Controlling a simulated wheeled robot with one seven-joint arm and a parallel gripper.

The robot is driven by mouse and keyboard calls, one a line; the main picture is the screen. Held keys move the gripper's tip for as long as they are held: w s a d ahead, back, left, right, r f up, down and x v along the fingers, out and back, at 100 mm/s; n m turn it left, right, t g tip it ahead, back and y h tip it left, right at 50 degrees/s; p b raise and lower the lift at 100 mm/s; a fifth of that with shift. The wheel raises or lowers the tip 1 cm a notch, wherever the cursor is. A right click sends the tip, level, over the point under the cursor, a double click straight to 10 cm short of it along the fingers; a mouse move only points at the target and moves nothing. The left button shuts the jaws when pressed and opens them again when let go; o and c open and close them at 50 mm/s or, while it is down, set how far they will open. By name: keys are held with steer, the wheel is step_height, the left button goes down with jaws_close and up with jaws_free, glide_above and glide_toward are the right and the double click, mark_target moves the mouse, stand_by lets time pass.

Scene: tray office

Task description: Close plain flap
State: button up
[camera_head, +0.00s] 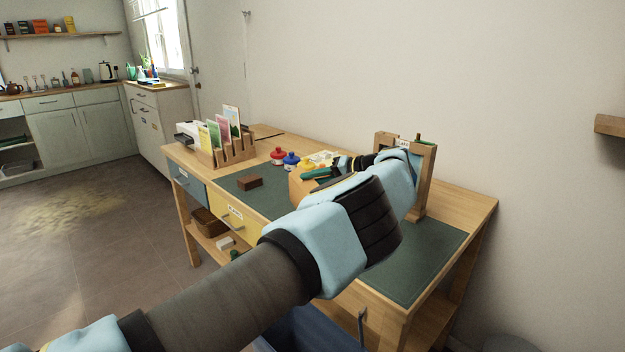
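No flap shows clearly enough for me to name it as the plain one. A light wooden box (298,190) stands on the desk mat, largely hidden behind my arm. An upright wooden frame with a small white label (403,142) stands at the desk's back right, and my forearm covers most of its opening. My gripper (341,164) is at the far end of the arm, above the desk near the box and left of the frame. Its fingers are small and dark, and I cannot tell whether they are open or touching anything.
The wooden desk (483,203) has a green mat, with a brown block (249,182) on it. Red (278,155) and blue (291,160) stamp-like objects stand behind. A card rack (237,151) is at the left. A yellow drawer (232,218) is in front. The mat's right part is clear.

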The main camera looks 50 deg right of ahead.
steer(key=shift+o, duration=0.6)
steer(key=shift+r+p, duration=0.1)
steer(key=shift+p, duration=0.2)
